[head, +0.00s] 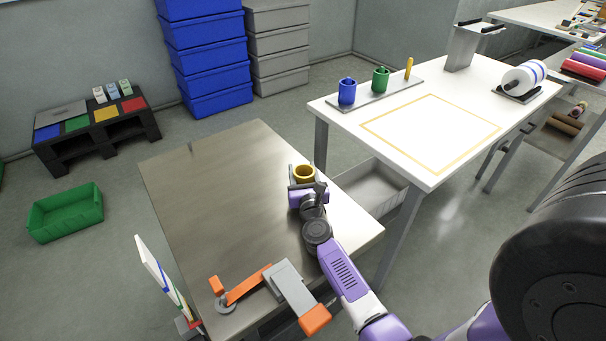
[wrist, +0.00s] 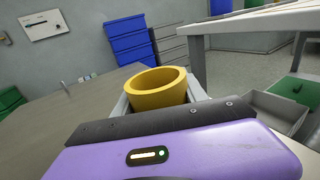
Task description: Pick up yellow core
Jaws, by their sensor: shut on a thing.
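The yellow core (head: 304,172) is a short, thick-walled hollow ring. My gripper (head: 304,181) is shut on it over the right part of the grey metal table (head: 205,200). In the wrist view the yellow core (wrist: 157,89) sits between the fingers with its open top facing up. The fingers and the gripper body hide its lower part, so I cannot tell whether it touches the table.
A white table (head: 440,95) stands to the right, with blue (head: 347,92) and green (head: 380,79) cores and a bare yellow peg (head: 409,68) on a rack. A grey open bin (head: 372,188) is between the tables. An orange-and-grey device (head: 290,284) sits at the near edge.

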